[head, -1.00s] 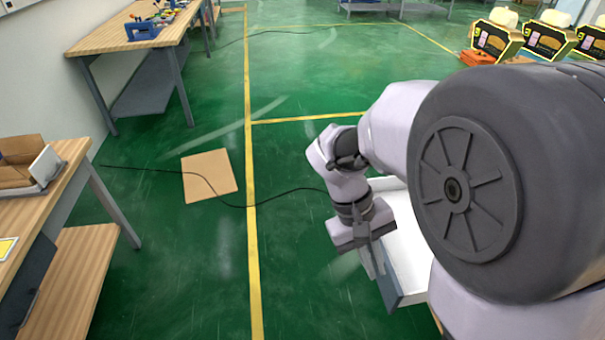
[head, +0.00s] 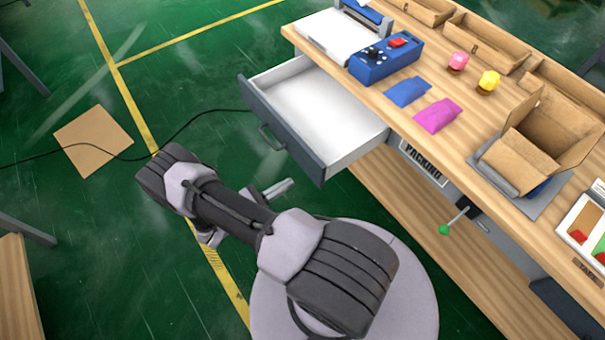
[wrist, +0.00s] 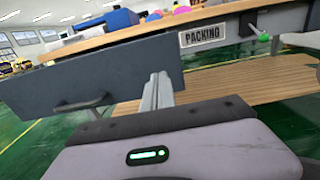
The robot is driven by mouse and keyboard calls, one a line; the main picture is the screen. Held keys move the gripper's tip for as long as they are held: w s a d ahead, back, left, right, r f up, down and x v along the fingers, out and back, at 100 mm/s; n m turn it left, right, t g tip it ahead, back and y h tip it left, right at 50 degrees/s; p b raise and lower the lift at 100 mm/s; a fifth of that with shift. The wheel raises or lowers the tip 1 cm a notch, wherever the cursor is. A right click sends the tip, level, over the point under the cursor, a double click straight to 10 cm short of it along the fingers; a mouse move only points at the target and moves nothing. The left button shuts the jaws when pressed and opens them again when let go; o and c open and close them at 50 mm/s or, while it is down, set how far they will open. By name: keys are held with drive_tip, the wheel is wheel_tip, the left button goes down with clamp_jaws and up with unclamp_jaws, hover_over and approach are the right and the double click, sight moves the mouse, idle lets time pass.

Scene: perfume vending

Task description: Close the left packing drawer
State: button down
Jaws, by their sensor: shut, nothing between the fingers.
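The left packing drawer (head: 322,113) is pulled out from the workbench in the head view. It has a white, empty inside and a dark grey front with a bar handle (head: 270,138). In the wrist view the drawer front (wrist: 120,72) fills the left side, with its handle low on the left. My gripper (head: 284,187) is shut and empty, in front of the drawer and below its front in the picture. In the wrist view the closed fingers (wrist: 157,90) point toward the right part of the drawer front. I cannot tell whether they touch it.
The workbench (head: 445,150) carries a blue device (head: 386,58), blue and pink packets, two small bottles and an open cardboard box (head: 535,145). The green floor left of the drawer is mostly clear.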

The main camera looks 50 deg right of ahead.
sight(312, 169)
drive_tip(key=b+x, duration=0.1)
drive_tip(key=x, duration=0.6)
drive_tip(key=shift+d, duration=0.15)
drive_tip(key=shift+s, duration=0.1)
